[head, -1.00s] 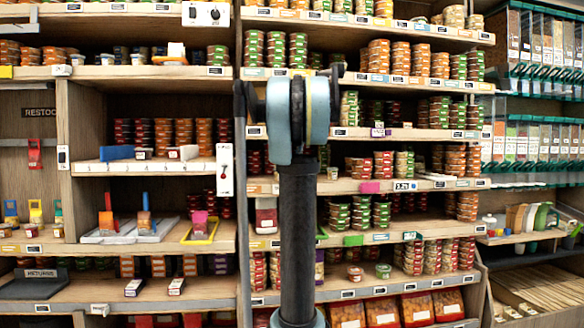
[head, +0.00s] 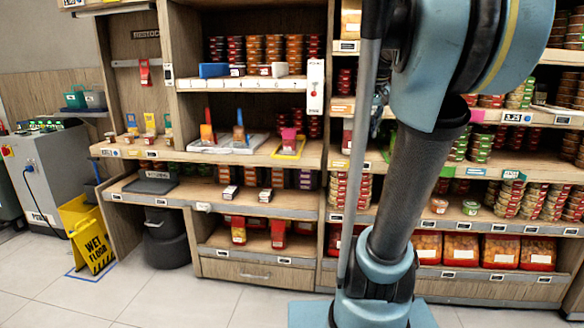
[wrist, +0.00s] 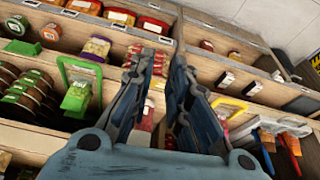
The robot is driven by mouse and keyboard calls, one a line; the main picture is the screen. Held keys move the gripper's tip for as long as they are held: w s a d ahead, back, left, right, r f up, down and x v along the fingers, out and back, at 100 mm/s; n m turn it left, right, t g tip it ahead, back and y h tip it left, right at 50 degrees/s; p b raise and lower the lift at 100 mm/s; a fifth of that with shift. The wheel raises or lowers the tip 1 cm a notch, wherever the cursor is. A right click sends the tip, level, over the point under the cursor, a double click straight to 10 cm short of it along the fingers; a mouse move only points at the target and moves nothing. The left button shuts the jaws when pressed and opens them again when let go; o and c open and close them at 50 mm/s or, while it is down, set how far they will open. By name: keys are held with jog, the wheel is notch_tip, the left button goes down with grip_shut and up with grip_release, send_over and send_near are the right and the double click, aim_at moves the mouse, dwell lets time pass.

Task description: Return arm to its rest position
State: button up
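My gripper (wrist: 163,70) shows in the wrist view with its two blue-grey fingers apart and a gap between them. Nothing is held between the fingers; shelf goods show behind the gap. My arm (head: 405,190) rises from its base at the right of the head view, with a large blue joint (head: 470,50) at the top. I cannot make out the gripper clearly in the head view.
Wooden shelves (head: 240,84) with stacked tins stand in front. Bags of orange goods (head: 460,248) sit low at right. A yellow wet-floor sign (head: 88,232), grey machine (head: 42,180) and dark bin (head: 166,238) are at left. The tiled floor (head: 150,300) is clear at front left.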

jog(key=s+a+f, duration=0.3)
jog(key=s+f, duration=0.8)
jog(key=f, duration=0.3)
jog(key=s+a+f+n+g, duration=0.1)
jog(key=s+a+f, duration=0.2)
jog(key=s+f, duration=0.8)
notch_tip(320, 180, down, 3)
jog(key=shift+s+a, duration=0.3)
jog(key=shift+s, duration=0.1)
jog(key=shift+d, duration=0.15)
